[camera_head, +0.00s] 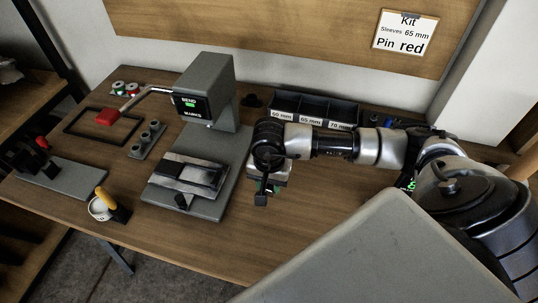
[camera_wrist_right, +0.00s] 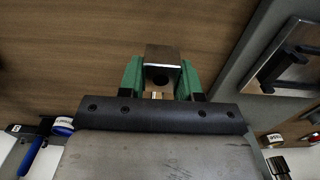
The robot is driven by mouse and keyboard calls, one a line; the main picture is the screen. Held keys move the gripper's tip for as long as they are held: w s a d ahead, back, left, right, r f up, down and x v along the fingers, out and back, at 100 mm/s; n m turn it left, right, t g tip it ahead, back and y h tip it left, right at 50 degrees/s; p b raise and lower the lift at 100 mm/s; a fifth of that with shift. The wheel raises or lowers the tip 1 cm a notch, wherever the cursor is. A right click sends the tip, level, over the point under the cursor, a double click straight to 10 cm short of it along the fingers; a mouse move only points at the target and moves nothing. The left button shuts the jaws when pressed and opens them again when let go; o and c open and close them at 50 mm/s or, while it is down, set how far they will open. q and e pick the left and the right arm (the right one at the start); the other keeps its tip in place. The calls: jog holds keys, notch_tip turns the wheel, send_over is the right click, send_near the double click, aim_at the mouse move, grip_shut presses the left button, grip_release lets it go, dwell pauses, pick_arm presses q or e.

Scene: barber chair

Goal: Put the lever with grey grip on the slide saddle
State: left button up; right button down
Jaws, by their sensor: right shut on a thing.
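My right gripper (camera_head: 263,192) is over the table just right of the grey machine, pointing down. In the right wrist view, the gripper (camera_wrist_right: 162,85) has green fingers shut on a metal block (camera_wrist_right: 163,55) with a dark round hole. I cannot tell whether this block is part of the lever with grey grip; no grey grip shows clearly. The grey machine (camera_head: 212,85) has a display reading "BEND MARKS". On its base is a slide with a metal plate (camera_head: 180,170), which looks like the slide saddle; it is apart from my gripper. My left gripper is not in view.
A lever with a red grip (camera_head: 108,116) reaches left from the machine over a dark frame (camera_head: 82,135). A grey holder (camera_head: 147,140), a cup with a yellow-handled tool (camera_head: 98,209) and a grey board (camera_head: 60,185) are at left. Labelled sleeve bins (camera_head: 312,108) stand behind my arm.

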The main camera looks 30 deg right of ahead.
notch_tip(320, 180, down, 3)
jog(key=shift+f+p, duration=0.15)
jog(key=shift+p, duration=0.25)
jog(key=shift+f, duration=0.4)
jog(key=c, duration=1.1)
grip_release()
jog(key=o, duration=0.3)
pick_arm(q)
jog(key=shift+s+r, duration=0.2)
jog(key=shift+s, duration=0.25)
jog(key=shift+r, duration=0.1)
